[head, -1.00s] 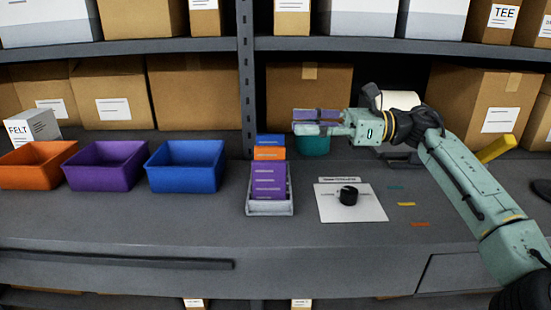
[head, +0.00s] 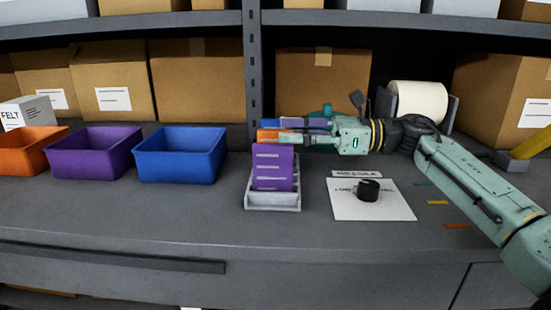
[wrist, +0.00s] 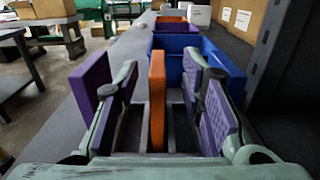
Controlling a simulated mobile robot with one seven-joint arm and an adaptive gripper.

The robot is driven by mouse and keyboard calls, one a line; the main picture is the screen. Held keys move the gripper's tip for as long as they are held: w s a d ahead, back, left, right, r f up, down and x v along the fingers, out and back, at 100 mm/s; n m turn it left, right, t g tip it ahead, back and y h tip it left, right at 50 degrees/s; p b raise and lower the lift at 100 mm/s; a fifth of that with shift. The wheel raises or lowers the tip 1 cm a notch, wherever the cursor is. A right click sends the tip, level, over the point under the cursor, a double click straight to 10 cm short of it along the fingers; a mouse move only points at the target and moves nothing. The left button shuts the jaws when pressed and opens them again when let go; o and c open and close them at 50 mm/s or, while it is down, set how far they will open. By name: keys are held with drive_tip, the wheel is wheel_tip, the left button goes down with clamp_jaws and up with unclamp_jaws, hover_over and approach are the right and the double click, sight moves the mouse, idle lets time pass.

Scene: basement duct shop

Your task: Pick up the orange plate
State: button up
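The orange plate (head: 266,136) stands upright in the light grey rack (head: 272,207), behind the purple plate (head: 272,168). The wrist view shows the orange plate (wrist: 157,100) edge-on between my fingers, with a gap on both sides. My gripper (head: 284,130) reaches in from the right at the plate's height; the wrist view also shows my gripper (wrist: 160,78), open with purple pads. The purple plate (wrist: 90,85) is outside my left finger there. A blue plate (head: 268,124) stands behind the orange one, partly hidden by my gripper.
Orange (head: 25,155), purple (head: 95,155) and blue (head: 180,158) bins stand left of the rack. A white panel with a black knob (head: 368,190) lies to its right. A shelf post (head: 252,70) rises behind. The bench front is clear.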

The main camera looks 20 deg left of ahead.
sight(275, 130)
drive_tip(key=x, duration=0.3)
drive_tip(key=shift+s+a, duration=0.2)
drive_tip(key=shift+a, duration=0.05)
clamp_jaws()
idle(0.4)
